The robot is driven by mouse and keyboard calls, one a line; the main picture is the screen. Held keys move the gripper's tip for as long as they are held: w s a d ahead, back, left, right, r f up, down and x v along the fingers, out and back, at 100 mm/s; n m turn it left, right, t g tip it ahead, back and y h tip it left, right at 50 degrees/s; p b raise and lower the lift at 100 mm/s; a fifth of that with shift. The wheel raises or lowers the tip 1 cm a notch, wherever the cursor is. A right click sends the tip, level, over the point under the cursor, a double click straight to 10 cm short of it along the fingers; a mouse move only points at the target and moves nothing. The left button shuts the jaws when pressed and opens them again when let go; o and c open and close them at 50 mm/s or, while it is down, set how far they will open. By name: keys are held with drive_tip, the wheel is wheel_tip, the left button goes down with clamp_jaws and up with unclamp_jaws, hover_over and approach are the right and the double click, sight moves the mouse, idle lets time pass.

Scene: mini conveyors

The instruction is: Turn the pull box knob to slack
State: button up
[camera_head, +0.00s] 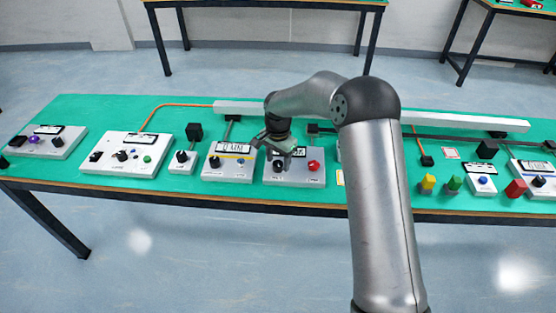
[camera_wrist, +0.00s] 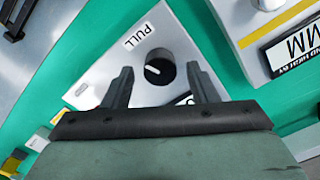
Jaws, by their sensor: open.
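The pull box (camera_head: 293,181) is a light grey box with a black knob (camera_head: 278,165) at its left and a red knob (camera_head: 313,165) at its right. In the wrist view the black knob (camera_wrist: 165,58) has a short white mark on top, beside the printed word PULL (camera_wrist: 138,36). My gripper (camera_wrist: 159,68) is open, with one finger on each side of the black knob and a gap to it. I cannot tell how far down the fingers reach. In the head view my gripper (camera_head: 272,147) hides part of the box's back label. The red knob is hidden in the wrist view.
A box with a yellow stripe (camera_head: 229,176) stands close to the left. Further left are a small knob box (camera_head: 182,168) and a wider box (camera_head: 125,168). Yellow (camera_head: 428,184) and green (camera_head: 454,184) blocks stand to the right. A long pale rail (camera_head: 460,121) runs behind.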

drive_tip(key=shift+f, duration=0.35)
drive_tip(key=c, duration=1)
drive_tip(key=shift+n, duration=0.3)
